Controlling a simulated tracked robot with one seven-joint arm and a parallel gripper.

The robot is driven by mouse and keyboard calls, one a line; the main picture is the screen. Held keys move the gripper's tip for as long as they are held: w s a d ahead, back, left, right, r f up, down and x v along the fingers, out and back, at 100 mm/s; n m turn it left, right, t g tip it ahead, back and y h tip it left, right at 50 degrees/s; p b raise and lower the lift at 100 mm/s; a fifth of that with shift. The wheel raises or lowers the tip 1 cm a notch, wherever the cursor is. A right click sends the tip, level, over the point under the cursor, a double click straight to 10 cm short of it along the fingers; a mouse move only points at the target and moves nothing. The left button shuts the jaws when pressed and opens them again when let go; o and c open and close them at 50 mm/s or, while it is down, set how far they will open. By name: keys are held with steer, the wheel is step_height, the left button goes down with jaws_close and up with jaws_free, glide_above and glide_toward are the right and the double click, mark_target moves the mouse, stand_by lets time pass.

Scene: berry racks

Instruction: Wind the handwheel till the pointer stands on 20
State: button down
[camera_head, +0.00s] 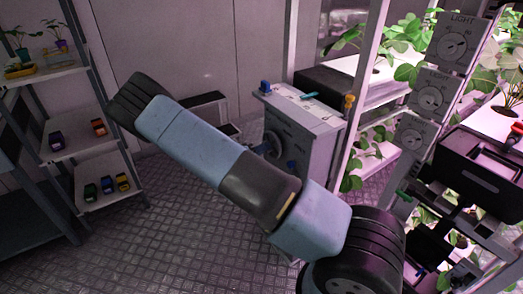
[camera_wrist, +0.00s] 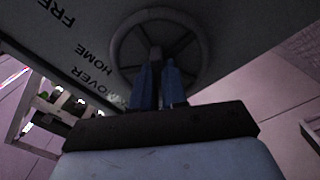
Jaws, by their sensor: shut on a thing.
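The handwheel (camera_wrist: 190,26), a grey spoked ring, sits on the grey cabinet's face in the wrist view. In the head view the handwheel (camera_head: 272,142) shows only partly, behind my arm. My gripper (camera_wrist: 159,66) has two blue fingers close together, reaching up to the wheel. They are shut on part of it near the middle; whether that is a spoke, the hub or a handle is too dark to tell. The words FREE, HOME and OVER show on the panel (camera_wrist: 75,40). I cannot make out the pointer or the number 20.
The grey cabinet (camera_head: 310,135) has small coloured items on top. A shelf (camera_head: 92,142) with small coloured toy-like things and plants stands at the left. Plant racks with LIGHT dials (camera_head: 455,45) stand at the right. The metal floor (camera_head: 170,225) is clear in the middle.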

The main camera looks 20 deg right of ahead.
steer(key=n, duration=1.6)
steer(key=shift+d, duration=0.3)
steer(key=n, duration=0.4)
steer(key=shift+s+n, duration=0.1)
steer(key=shift+n, duration=0.2)
steer(key=n, duration=0.3)
steer(key=shift+f+n, duration=0.1)
steer(key=shift+n, duration=0.3)
steer(key=n, duration=0.3)
steer(key=shift+n, duration=2.2)
